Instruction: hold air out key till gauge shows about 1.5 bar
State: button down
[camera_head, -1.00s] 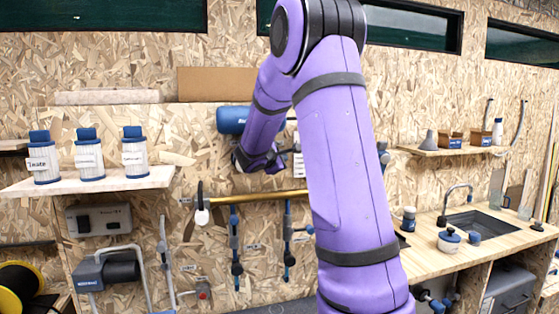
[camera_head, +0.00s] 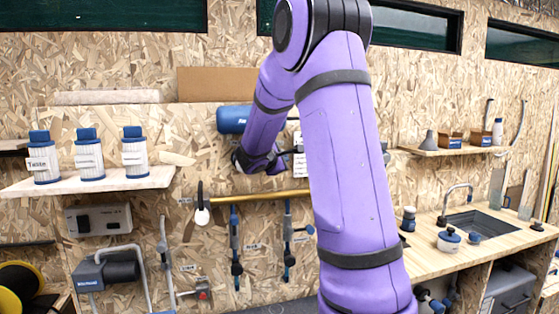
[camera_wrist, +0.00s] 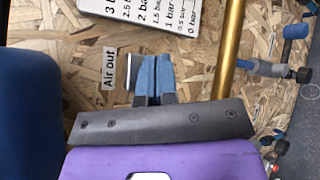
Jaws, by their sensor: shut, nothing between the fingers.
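My gripper (camera_wrist: 153,60) shows in the wrist view with its blue fingers together and nothing between them, close to the chipboard wall. The "Air out" label (camera_wrist: 109,69) is on the wall just left of the fingers. A thin pale upright edge (camera_wrist: 128,71), perhaps part of the air out key, stands between label and fingers; whether they touch it I cannot tell. The gauge's white scale (camera_wrist: 160,14), marked from 0 bar to 3 bar, is above the fingertips and cut off by the frame. I see no clear pointer reading. In the head view my arm hides the fingers.
A blue tank (camera_head: 231,119) is on the wall left of my arm. A brass pipe (camera_wrist: 229,50) runs right of the fingers, with blue-handled valves (camera_head: 235,245) below it. A shelf (camera_head: 100,184) with labelled filters is at left; a sink counter (camera_head: 480,250) is at right.

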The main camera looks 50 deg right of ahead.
jog(key=shift+s+a, duration=0.1)
jog(key=shift+s, duration=0.1)
jog(key=shift+s+a, duration=0.45)
jog(key=shift+s, duration=0.25)
jog(key=shift+s+a, duration=0.4)
jog(key=shift+s, duration=0.35)
jog(key=shift+s+a, duration=0.45)
jog(key=shift+s, duration=0.25)
jog(key=shift+a, duration=0.1)
jog(key=s+a+m+y, duration=0.3)
jog(key=s+a+y, duration=0.2)
jog(key=s+a, duration=0.3)
jog(key=s+a+m+t+y, duration=0.1)
jog(key=s+a+m+y, duration=0.2)
jog(key=a, duration=1.1)
jog(key=s+a+m+y, duration=0.3)
jog(key=s+a+y, duration=0.4)
jog(key=s+a, duration=0.5)
jog(key=shift+s+t, duration=0.3)
jog(key=shift+s, duration=0.1)
jog(key=shift+d, duration=0.15)
